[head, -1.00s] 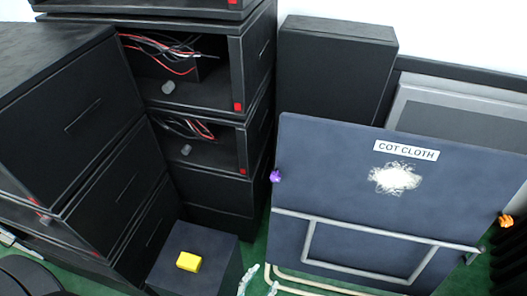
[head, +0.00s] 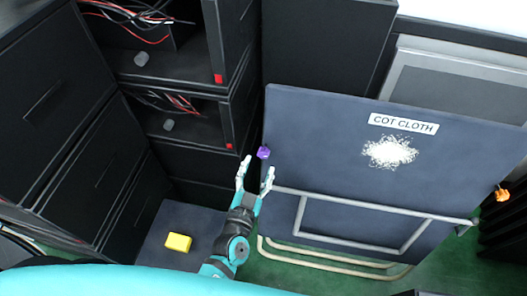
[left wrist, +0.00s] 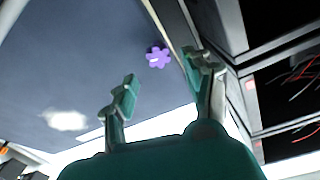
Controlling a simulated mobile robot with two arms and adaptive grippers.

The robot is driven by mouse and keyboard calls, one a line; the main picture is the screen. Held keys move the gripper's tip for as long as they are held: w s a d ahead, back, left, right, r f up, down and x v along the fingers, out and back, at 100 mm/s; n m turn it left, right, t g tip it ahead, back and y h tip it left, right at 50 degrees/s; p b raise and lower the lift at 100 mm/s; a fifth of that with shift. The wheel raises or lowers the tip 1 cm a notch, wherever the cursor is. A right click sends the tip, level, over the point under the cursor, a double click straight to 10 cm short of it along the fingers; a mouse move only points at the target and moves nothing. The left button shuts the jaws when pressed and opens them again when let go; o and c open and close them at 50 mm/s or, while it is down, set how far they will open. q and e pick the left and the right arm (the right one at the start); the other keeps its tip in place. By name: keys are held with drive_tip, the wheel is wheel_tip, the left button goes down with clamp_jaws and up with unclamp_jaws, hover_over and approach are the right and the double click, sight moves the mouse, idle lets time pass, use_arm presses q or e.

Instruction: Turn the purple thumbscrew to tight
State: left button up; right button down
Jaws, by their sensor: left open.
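The purple thumbscrew (head: 263,152) sits on the left edge of the dark blue cot cloth panel (head: 330,130) in the head view. In the left wrist view the thumbscrew (left wrist: 158,57) shows as a lobed purple knob with a small pale mark, beyond the fingertips and between them. My left gripper (head: 256,172) is open and empty, just below the thumbscrew in the head view and apart from it. It also shows in the left wrist view (left wrist: 165,78). My right gripper is not in view.
A black shelf unit (head: 200,190) with wires stands close on the left. A yellow block (head: 178,242) lies on a dark box (head: 150,240). Pale metal tubes (head: 330,257) run below the panel over green floor.

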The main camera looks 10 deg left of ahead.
sight(263, 154)
use_arm(q)
drive_tip(key=w, duration=0.6)
drive_tip(key=shift+w+d, duration=0.1)
drive_tip(key=shift+d, duration=0.1)
drive_tip(key=shift+c, duration=0.2)
clamp_jaws()
